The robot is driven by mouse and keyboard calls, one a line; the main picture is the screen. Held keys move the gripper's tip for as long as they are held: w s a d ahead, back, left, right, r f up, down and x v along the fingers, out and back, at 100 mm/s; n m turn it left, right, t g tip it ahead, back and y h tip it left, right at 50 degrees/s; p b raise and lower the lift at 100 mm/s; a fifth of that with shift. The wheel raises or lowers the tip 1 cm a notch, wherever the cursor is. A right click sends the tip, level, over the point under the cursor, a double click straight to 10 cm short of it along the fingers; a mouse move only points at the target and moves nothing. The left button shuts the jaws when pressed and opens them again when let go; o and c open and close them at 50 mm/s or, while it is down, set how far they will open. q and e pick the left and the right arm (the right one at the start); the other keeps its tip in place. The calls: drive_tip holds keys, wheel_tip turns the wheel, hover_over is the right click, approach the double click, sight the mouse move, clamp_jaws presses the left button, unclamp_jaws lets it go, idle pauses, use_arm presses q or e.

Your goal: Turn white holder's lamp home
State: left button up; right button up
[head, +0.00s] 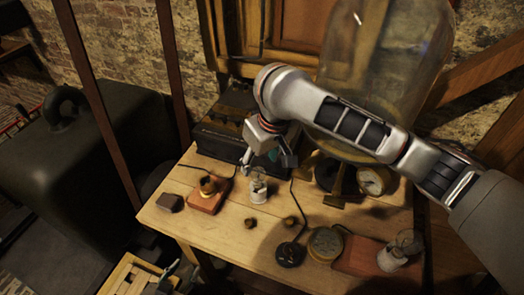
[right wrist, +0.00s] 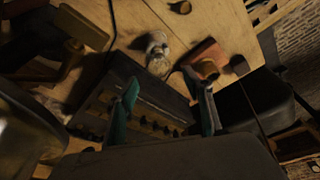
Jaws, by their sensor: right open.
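The white holder (head: 258,196) stands on the wooden table near its back edge, with a clear glass lamp (head: 258,178) upright in it. I cannot tell how far the lamp is turned in. The holder and lamp also show in the right wrist view (right wrist: 158,58), beyond the fingertips and roughly between them. My right gripper (head: 268,158) is open and empty, just above and behind the lamp; its teal fingers are spread in the wrist view (right wrist: 166,105). My left gripper (head: 168,277) is partly seen at the bottom edge, by a wooden crate; its jaws are unclear.
A brass socket (head: 208,186) on a red base stands left of the holder. A black box (head: 222,140) lies behind. A large glass jar (head: 385,60) stands back right.

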sight(258, 168)
drive_tip(key=shift+x, duration=2.35)
drive_tip(key=shift+w, duration=0.1)
drive_tip(key=c, duration=1.3)
drive_tip(key=m+h, duration=0.1)
drive_tip(key=m, duration=0.4)
drive_tip(key=shift+t, duration=0.3)
drive_tip(key=shift+m+h, duration=0.4)
drive_tip(key=shift+m, duration=0.3)
drive_tip(key=m, duration=0.3)
drive_tip(key=shift+h, duration=0.4)
drive_tip(key=m, duration=0.3)
drive_tip(key=shift+m+h, duration=0.3)
drive_tip(key=shift+h, duration=0.1)
